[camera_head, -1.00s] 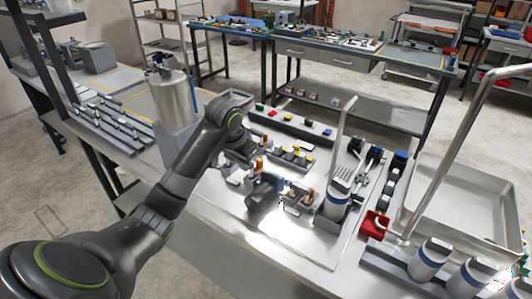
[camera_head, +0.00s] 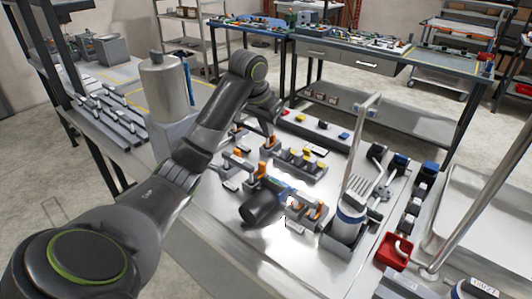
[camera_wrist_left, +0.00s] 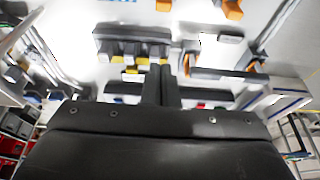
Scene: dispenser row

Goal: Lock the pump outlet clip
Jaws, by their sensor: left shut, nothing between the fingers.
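The pump (camera_head: 262,208) is a dark cylinder lying on the white worktop, with a blue part (camera_head: 283,189) at its upper right. Orange clips stand around it: one up and left of the pump (camera_head: 261,171) and others on its right (camera_head: 315,212). At this size I cannot tell which is the outlet clip or whether it is locked. My left gripper (camera_head: 270,138) is above the worktop behind the pump, apart from it. In the left wrist view its fingers (camera_wrist_left: 160,84) are together and empty, near a dark block with yellow parts (camera_wrist_left: 132,52). My right gripper is not in view.
A red bin (camera_head: 394,250) is at front right, beside a large metal tray (camera_head: 470,215). A steel tank (camera_head: 165,88) stands at left.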

